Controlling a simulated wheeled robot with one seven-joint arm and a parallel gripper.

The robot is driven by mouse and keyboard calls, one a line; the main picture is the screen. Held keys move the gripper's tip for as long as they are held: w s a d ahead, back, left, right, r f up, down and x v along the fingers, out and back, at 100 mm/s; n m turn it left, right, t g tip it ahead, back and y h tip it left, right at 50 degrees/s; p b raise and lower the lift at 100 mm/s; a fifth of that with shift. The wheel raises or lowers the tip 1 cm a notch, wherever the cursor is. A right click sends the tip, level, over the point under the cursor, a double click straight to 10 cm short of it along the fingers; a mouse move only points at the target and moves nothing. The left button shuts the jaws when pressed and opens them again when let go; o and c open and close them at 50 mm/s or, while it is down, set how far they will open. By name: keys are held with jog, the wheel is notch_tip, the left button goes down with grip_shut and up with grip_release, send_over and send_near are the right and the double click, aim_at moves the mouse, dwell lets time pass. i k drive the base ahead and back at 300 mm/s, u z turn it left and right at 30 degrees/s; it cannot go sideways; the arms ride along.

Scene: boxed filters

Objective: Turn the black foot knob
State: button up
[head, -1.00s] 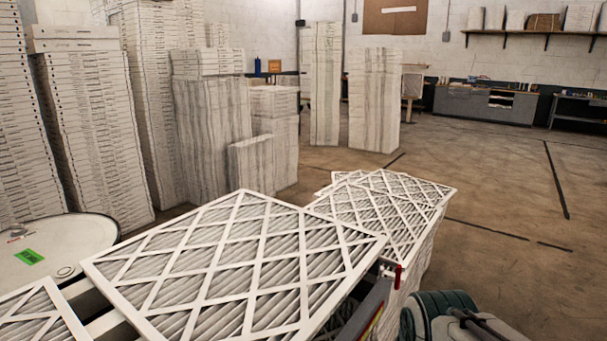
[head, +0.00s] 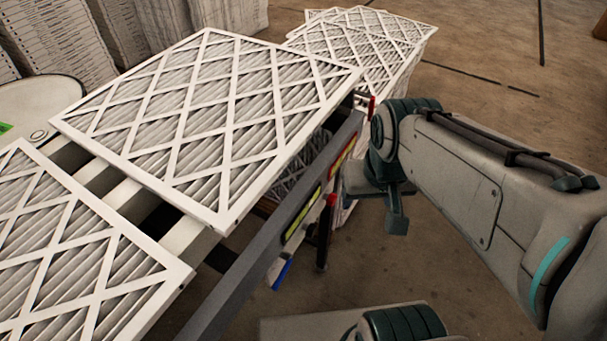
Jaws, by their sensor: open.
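My gripper (head: 394,212) hangs at the end of my grey arm, to the right of the conveyor's dark side rail (head: 262,232). It is open, with nothing seen between its fingers, and is apart from the rail. One dark finger shows clearly, pointing down; the other is hard to make out. A dark upright post (head: 323,240) with a red part near its top stands below the rail, left of the gripper. I cannot make out a black foot knob for certain; the lower part of the conveyor is partly hidden by its rail.
White pleated filters (head: 215,120) lie on the conveyor, with another at lower left (head: 70,260). A filter stack (head: 365,45) stands behind the gripper. A blue part (head: 282,274) hangs under the rail. A white drum top (head: 40,105) is at left. The floor at right is open.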

aim_at(310, 230)
jog(key=z, duration=0.55)
jog(key=k, duration=1.3)
jog(key=u, duration=0.25)
jog(key=i, duration=0.95)
jog(key=u, duration=0.85)
